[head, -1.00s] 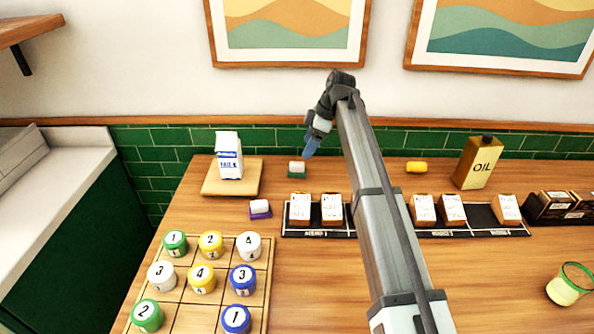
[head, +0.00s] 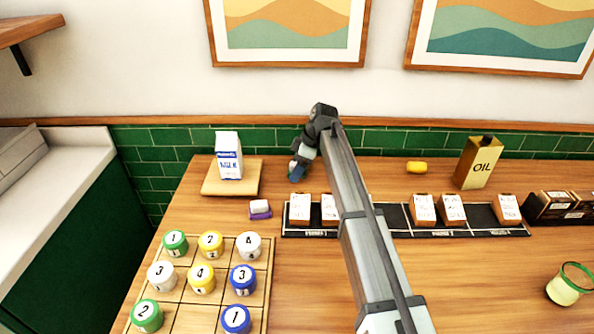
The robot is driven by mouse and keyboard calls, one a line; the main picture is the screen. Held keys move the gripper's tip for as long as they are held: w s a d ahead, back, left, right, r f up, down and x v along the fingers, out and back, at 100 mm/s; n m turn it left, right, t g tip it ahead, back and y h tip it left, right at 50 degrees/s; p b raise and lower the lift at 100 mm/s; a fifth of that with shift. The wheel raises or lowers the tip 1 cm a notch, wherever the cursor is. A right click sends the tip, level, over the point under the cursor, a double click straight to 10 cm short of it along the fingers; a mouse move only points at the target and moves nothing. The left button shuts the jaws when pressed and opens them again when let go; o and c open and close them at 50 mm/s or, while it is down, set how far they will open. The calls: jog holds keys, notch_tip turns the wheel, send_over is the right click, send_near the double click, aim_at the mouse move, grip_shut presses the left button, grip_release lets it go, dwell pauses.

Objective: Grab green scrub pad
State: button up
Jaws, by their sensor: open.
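The green scrub pad (head: 292,166) is a small block with a white top and a green base, on the wooden counter near the green tile wall, right of the milk board. It is now mostly hidden behind my gripper (head: 297,176), with only a sliver of white showing. My gripper is open, pointing down, with its blue fingers at the pad in the picture. I cannot tell whether the fingers touch the pad or stand around it.
A purple-and-white pad (head: 260,209) lies in front, left of a black label rack (head: 390,217). A milk carton (head: 229,155) stands on a wooden board (head: 213,188). A yellow block (head: 417,167) and an oil can (head: 477,162) are at the right.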

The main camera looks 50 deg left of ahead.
jog(key=shift+c, duration=0.3)
jog(key=c, duration=1.1)
